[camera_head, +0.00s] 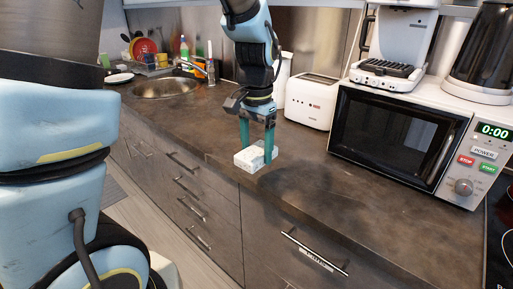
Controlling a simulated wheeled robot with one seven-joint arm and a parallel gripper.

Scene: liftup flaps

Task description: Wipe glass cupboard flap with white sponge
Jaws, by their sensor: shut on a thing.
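The white sponge (251,158) is a small pale block at the front edge of the dark counter, left of the microwave. My gripper (257,146) points straight down with its teal fingers on the sponge, shut on it. The sponge is at about counter height; I cannot tell whether it still touches the counter. The glass cupboard flap cannot be made out; only a pale lower edge of something overhead (318,3) shows at the top of the picture.
A white toaster (311,101) and a microwave (398,133) stand right of my gripper. A coffee machine (397,45) and kettle (482,50) sit on the microwave. A sink (166,88) lies at the back left. The counter (330,195) is clear in front of the microwave.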

